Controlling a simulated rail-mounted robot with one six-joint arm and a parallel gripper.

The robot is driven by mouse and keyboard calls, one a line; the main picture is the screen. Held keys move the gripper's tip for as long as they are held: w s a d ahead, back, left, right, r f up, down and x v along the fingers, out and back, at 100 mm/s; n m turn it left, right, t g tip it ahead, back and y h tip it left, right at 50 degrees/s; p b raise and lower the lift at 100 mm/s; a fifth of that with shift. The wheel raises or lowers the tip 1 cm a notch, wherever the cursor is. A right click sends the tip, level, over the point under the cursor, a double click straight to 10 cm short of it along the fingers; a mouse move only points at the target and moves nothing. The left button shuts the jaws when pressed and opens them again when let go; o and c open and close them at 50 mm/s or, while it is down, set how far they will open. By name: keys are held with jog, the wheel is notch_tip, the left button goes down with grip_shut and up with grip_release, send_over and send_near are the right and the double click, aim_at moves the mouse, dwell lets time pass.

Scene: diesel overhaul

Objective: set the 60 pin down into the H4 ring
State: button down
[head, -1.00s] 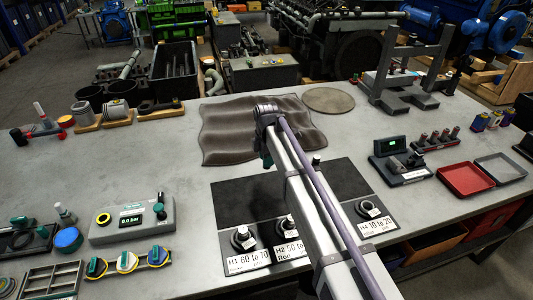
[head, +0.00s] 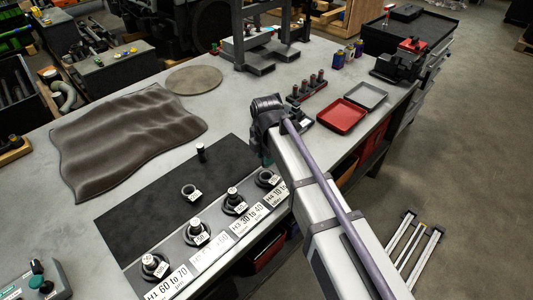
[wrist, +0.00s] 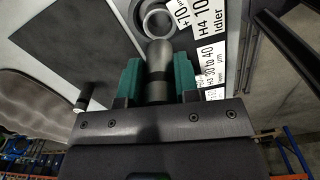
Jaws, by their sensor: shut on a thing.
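My gripper (wrist: 157,82) is shut on a dark grey pin (wrist: 159,58) with a rounded end, held between its green jaws in the wrist view. I cannot read a number on the pin, so I cannot confirm it is the 60 pin. The gap between pin and ring is hard to judge.
Pins stand in the H1 ring (head: 153,264), H2 ring (head: 197,234) and H3 ring (head: 234,203). A red tray (head: 342,115) lies right of my arm.

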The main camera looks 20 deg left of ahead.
aim_at(266, 171)
jog(key=shift+f+b, duration=3.7)
jog(key=shift+f, duration=0.15)
jog(key=shift+s, duration=0.1)
jog(key=shift+s+d+f+b, duration=0.15)
jog(key=shift+s+d+b, duration=0.1)
jog(key=shift+b, duration=0.1)
jog(key=c, duration=1)
grip_release()
jog(key=shift+c, duration=0.2)
jog(key=shift+o, duration=0.3)
jog(key=shift+r+p, duration=0.35)
jog(key=shift+p, duration=0.15)
jog(key=shift+o, duration=1)
jog(key=r+p, duration=1.1)
jog(key=shift+w+a, duration=0.1)
jog(key=shift+w, duration=0.1)
jog(key=shift+f, duration=0.2)
